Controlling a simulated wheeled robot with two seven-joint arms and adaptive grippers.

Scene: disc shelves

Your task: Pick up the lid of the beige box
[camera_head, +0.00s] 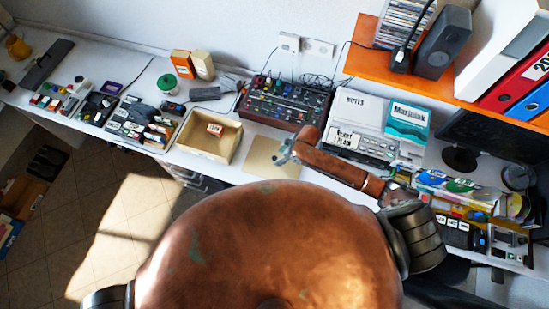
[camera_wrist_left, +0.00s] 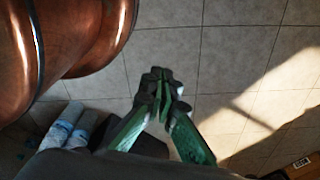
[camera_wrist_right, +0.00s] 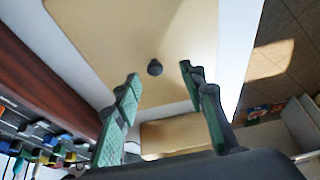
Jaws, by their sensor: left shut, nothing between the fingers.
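The beige box (camera_head: 231,139) stands open on the white desk, with a small labelled item inside. Its flat beige lid (camera_head: 262,160) lies on the desk just right of the box, near the front edge. In the right wrist view the lid (camera_wrist_right: 100,35) fills the upper middle, with a dark round knob (camera_wrist_right: 155,68). My right gripper (camera_wrist_right: 160,73) is open and empty over the lid; the knob appears between its fingertips, apart from both. My left gripper (camera_wrist_left: 162,82) is shut and empty above the tiled floor, hidden in the head view.
A dark red mixer (camera_head: 286,103) stands behind the lid. A grey device stack (camera_head: 360,115) with labelled boxes is to the right. A tray of small items (camera_head: 143,125) is left of the box. An orange shelf (camera_head: 365,62) overhangs the right.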

